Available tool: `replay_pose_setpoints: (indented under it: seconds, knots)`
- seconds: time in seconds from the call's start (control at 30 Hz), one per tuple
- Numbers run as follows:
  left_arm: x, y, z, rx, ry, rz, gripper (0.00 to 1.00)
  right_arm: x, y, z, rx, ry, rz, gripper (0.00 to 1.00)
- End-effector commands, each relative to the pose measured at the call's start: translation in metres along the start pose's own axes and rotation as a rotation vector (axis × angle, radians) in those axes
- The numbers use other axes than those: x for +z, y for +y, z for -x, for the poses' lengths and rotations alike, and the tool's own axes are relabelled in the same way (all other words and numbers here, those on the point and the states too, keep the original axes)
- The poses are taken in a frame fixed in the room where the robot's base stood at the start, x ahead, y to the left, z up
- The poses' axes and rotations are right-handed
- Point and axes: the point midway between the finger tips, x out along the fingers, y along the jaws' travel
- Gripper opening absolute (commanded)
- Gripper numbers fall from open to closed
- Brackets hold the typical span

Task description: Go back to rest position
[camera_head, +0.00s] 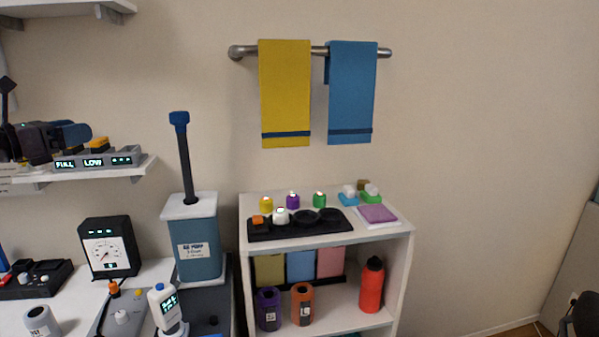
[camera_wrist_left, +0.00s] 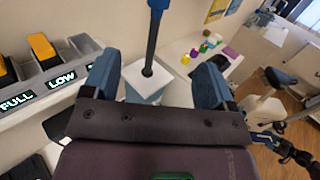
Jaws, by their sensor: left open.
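My left gripper (camera_head: 72,132) is at the left of the head view, beside the wall shelf with the lit bins. Its blue fingers also show in the left wrist view (camera_wrist_left: 156,82), spread wide apart with nothing held between them. Beyond the fingers stands a blue canister (camera_head: 198,250) with a white lid and a tall dark handle; it shows between them in the left wrist view (camera_wrist_left: 146,85). A small dark and blue part, which looks like my right gripper (camera_wrist_left: 268,138), is at the right of the left wrist view. Its jaws are too small to judge.
The wall shelf (camera_head: 140,168) holds bins marked FULL and LOW. Below are a dial gauge (camera_head: 109,249) and handheld devices on a white table. A white shelf unit (camera_head: 402,240) holds small jars and a red bottle (camera_head: 371,285). Towels hang from a rail (camera_head: 388,52). The floor at right looks mostly clear.

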Motion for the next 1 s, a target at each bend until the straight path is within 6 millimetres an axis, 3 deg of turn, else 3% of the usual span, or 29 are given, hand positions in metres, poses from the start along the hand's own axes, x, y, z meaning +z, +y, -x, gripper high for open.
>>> replay_pose_setpoints:
  seconds: [0.07, 0.1, 0.27, 0.47, 0.57, 0.77, 1.0]
  knots:
    - [-0.001, 0.000, 0.000, 0.000, -0.001, 0.003, 0.79, -0.002, 0.000, -0.002, -0.001, 0.005, 0.002, 0.79]
    - [-0.017, -0.006, -0.005, -0.002, -0.024, 0.063, 0.79, -0.003, 0.000, -0.002, -0.001, 0.005, 0.002, 0.79]
    - [-0.056, -0.022, -0.014, 0.016, -0.114, 0.260, 0.79, -0.003, 0.000, -0.002, -0.001, 0.007, 0.003, 0.79]
    - [-0.118, -0.046, -0.016, 0.080, -0.241, 0.594, 0.79, -0.012, 0.002, -0.006, -0.002, 0.023, 0.011, 0.79]
    - [-0.159, -0.060, -0.010, 0.148, -0.318, 0.821, 0.79, -0.013, 0.002, -0.006, -0.002, 0.025, 0.011, 0.79]
    - [-0.248, -0.095, 0.021, 0.365, -0.469, 1.316, 0.79, -0.010, 0.002, -0.003, -0.001, 0.019, 0.010, 0.79]
    - [-0.351, -0.156, 0.082, 0.748, -0.621, 1.871, 0.79, -0.003, 0.002, 0.000, 0.000, 0.006, 0.006, 0.79]
